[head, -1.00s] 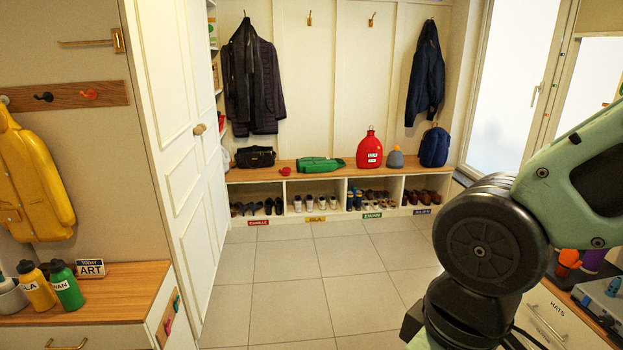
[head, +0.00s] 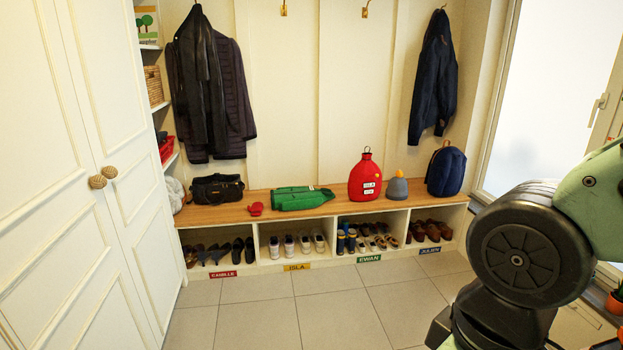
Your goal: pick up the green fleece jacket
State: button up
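The green fleece jacket (head: 302,198) lies folded or rolled on the wooden bench top, near its middle. It sits between a small red item (head: 256,209) on its left and a red backpack-like bag (head: 365,178) on its right, apart from both. Nothing covers it. My arm shows at the right edge of the head view, but my gripper is outside the picture.
The bench (head: 227,214) has open cubbies with shoes below. A black bag (head: 217,188), a grey item with an orange top (head: 397,187) and a blue backpack (head: 446,171) stand on it. A white cupboard (head: 75,200) flanks the left. The tiled floor (head: 300,320) ahead is clear.

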aim_at(286, 199)
jog(key=i, duration=2)
jog(key=i+l+u, duration=0.15)
jog(key=i+u, duration=0.3)
jog(key=i, duration=0.2)
jog(key=i+l+u, duration=0.5)
jog(key=i, duration=0.15)
jog(key=i+l+u, duration=0.45)
jog(key=i+l, duration=0.1)
jog(key=i, duration=0.05)
